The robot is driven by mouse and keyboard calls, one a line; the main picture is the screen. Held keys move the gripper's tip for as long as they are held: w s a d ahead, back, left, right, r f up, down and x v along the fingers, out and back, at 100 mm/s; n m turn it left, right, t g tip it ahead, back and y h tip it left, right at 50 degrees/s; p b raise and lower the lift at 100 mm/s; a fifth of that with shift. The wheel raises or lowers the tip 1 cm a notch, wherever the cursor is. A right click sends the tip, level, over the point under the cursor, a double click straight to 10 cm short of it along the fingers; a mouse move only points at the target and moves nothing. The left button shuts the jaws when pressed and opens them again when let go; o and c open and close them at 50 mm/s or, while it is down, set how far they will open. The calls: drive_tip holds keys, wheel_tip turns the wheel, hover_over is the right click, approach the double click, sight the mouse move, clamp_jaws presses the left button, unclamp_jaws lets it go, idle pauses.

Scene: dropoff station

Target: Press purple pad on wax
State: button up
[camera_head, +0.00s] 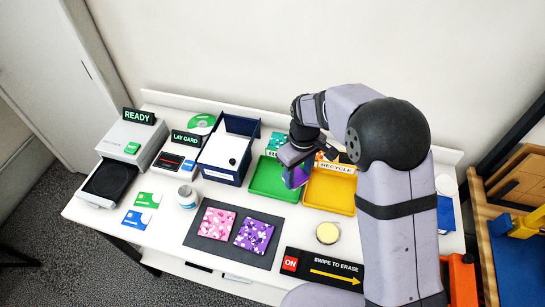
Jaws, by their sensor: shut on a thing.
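My gripper (297,165) is shut on a purple block, which I take to be the purple pad (296,178). It holds the pad over the right part of the green tray, near the yellow tray. The jaws and wrist partly hide the pad, and I cannot tell whether it touches the tray. The wax (328,233) looks like a pale yellow disc in a round, open tin. It stands on the white table in front of the yellow tray, apart from the pad and to its lower right.
The green tray (262,192) and yellow tray (335,206) adjoin. A dark mat (205,250) bears pink (217,223) and purple (254,234) patterned squares. A "SWIPE TO ERASE" strip (325,268) lies in front of the wax. A navy box (222,179) stands left. My arm hides the right side.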

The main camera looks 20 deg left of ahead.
drive_tip(key=s+d+f+m+p, duration=0.1)
drive_tip(key=s+d+p, duration=0.1)
drive_tip(key=s+d, duration=0.8)
drive_tip(key=d, duration=0.2)
drive_tip(key=shift+d+f, duration=0.15)
drive_tip(key=shift+d, duration=0.25)
drive_tip(key=shift+f, duration=0.1)
drive_tip(key=b, duration=0.5)
hover_over(330, 235)
wheel_tip(330, 235, down, 6)
drive_tip(key=shift+r, duration=0.1)
drive_tip(key=shift+f+b, duration=0.45)
drive_tip(key=shift+f, duration=0.15)
idle(1.7)
drive_tip(key=shift+r, duration=0.15)
